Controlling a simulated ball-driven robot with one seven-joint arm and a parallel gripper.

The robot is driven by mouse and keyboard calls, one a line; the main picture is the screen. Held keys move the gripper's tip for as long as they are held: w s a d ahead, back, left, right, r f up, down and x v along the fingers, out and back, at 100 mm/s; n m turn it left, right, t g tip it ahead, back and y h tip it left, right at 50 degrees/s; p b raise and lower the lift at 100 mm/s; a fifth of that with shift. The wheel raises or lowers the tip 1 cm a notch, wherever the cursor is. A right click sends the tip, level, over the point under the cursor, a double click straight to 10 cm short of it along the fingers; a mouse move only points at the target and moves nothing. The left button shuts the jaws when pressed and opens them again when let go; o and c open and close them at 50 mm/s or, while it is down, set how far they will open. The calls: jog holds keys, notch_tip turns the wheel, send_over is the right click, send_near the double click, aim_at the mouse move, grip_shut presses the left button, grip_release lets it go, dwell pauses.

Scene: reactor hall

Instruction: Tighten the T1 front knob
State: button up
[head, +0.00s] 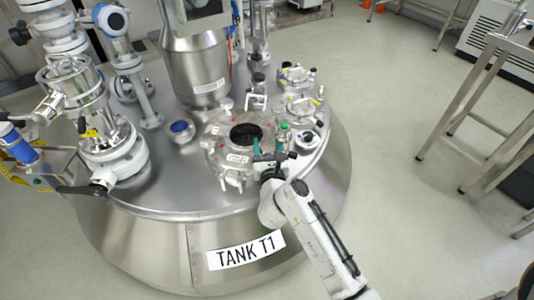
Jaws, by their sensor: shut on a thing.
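Tank T1 (170,215) is a large steel vessel with a "TANK T1" label on its front. On its lid is a round hatch (215,150) with a dark central opening and several clamps or knobs around its rim. My gripper (268,157), with teal fingers, is at the hatch's right front rim. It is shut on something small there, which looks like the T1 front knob. The fingers and wrist hide most of that knob, so its turn cannot be read. My white arm reaches in from the lower right.
Valves and pipes (110,130) crowd the lid's left. A steel cylinder (198,65) stands behind the hatch. Smaller fittings (298,105) stand at the back right. A steel table frame (480,110) is at the right, with open floor (400,120) between.

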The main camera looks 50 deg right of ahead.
jog(key=shift+m+g+h+b, duration=1)
jog(key=shift+g+b, duration=0.05)
jog(key=shift+g, duration=0.15)
jog(key=shift+s+d+r+g, duration=0.1)
jog(key=shift+r+g, duration=0.05)
jog(key=shift+g, duration=0.15)
jog(key=o, duration=1)
jog(key=p+v, duration=0.2)
jog(key=v, duration=0.8)
jog(key=shift+s+a+f, duration=0.2)
jog(key=shift+a+f, duration=0.05)
jog(key=shift+a, duration=0.15)
